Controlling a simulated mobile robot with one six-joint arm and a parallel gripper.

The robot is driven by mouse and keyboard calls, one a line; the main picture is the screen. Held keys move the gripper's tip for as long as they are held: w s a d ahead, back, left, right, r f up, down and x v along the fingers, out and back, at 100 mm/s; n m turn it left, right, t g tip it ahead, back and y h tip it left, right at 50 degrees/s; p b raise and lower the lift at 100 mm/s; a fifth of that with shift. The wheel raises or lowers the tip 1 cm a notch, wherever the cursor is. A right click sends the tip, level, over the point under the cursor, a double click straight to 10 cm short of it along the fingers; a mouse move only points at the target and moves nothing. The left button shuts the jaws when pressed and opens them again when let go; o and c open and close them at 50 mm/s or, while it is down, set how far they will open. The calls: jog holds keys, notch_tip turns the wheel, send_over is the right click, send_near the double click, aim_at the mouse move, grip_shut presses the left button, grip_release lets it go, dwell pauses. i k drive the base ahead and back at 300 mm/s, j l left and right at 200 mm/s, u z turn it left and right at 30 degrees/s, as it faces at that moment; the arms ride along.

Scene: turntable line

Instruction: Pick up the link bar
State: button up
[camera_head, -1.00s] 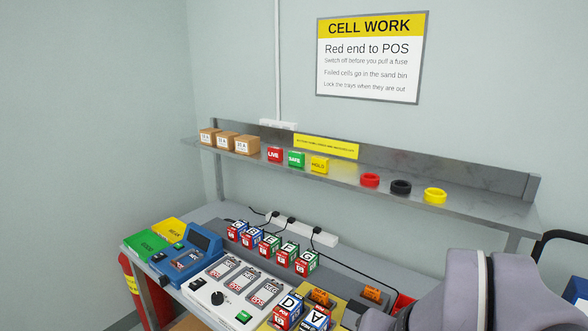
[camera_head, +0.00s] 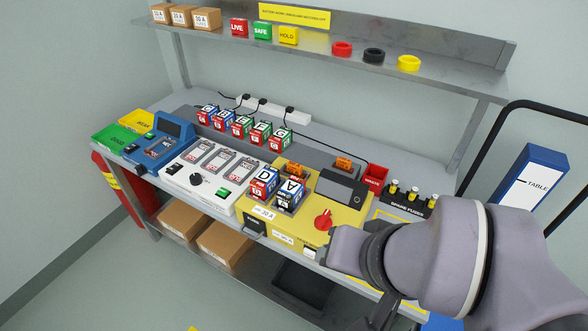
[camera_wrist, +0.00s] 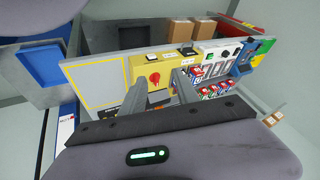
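I cannot make out a link bar for sure in either view. My gripper (camera_wrist: 160,84) shows in the wrist view with its two grey fingers apart and nothing between them; beyond them is the yellow unit. The yellow unit (camera_head: 291,228) stands on the bench in the head view, with a red knob (camera_head: 323,219), cells D (camera_head: 263,183) and A (camera_head: 290,194), orange fuses and a grey box. My arm covers the right front of the bench in the head view, so the fingers are hidden there.
A white tray unit (camera_head: 185,177) and a blue tester (camera_head: 159,148) stand to the left. Several cells (camera_head: 242,127) line the back. A red bin (camera_head: 376,177) and spare fuse rack (camera_head: 408,201) are right. A yellow-outlined bench area (camera_wrist: 97,84) looks empty.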

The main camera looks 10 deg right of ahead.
aim_at(292, 168)
jog(key=i+j+z, duration=0.4)
jog(key=j+z, duration=0.15)
jog(key=i+j+z, duration=0.3)
jog(key=j+z, duration=0.3)
jog(key=j, duration=0.15)
